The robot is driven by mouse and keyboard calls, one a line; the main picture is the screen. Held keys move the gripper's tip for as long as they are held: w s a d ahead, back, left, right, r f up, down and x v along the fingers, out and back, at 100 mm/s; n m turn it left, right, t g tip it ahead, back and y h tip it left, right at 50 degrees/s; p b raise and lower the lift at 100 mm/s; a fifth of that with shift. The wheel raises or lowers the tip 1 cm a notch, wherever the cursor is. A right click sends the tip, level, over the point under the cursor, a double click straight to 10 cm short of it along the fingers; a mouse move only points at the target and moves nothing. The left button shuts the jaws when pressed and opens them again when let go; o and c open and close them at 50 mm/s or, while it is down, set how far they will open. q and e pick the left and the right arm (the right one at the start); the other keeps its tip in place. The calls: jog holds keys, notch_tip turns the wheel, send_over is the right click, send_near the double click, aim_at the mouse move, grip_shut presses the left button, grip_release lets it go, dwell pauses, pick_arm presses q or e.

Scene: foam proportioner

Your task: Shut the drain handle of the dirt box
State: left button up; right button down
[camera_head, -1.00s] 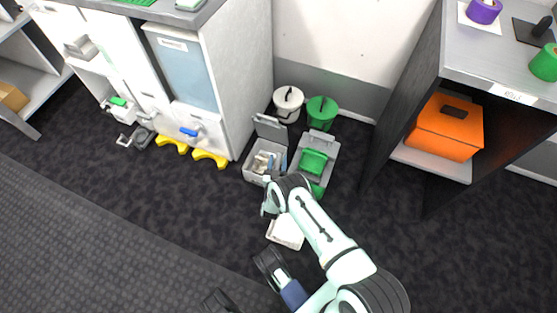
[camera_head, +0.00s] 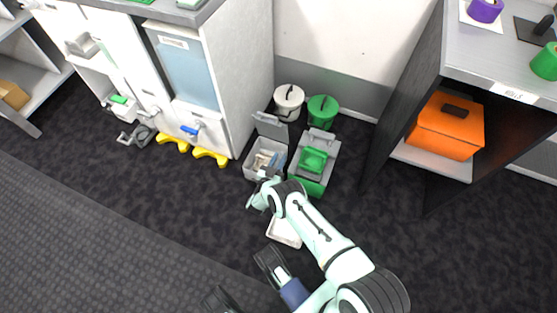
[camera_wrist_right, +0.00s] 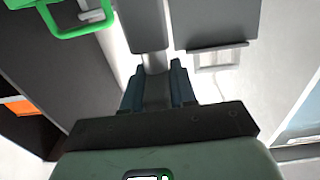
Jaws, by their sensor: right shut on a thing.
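A grey box (camera_head: 258,168) with its lid (camera_head: 270,126) raised stands on the floor in front of the wall, with small items inside. I cannot tell for sure that it is the dirt box. My right gripper (camera_head: 258,196) is low at its front. In the right wrist view, the gripper fingers (camera_wrist_right: 157,88) are shut on a narrow grey piece (camera_wrist_right: 155,62) between two grey panels. I cannot make out whether this piece is the drain handle, as the fingers cover most of it. My left gripper does not show clearly.
A grey box with green parts (camera_head: 314,160) stands close on the right. White (camera_head: 289,100) and green (camera_head: 322,109) buckets stand behind. A white tray (camera_head: 284,232) lies under my right arm. The cabinet (camera_head: 238,90) is left, the shelf with the orange box (camera_head: 445,128) right.

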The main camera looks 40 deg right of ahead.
jog(key=c, duration=1)
grip_release()
jog(key=shift+a, duration=0.1)
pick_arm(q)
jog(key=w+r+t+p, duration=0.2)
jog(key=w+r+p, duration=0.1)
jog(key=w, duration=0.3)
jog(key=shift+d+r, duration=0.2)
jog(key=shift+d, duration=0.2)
pick_arm(e)
jog(key=v, duration=1.3)
jog(key=shift+s, duration=0.2)
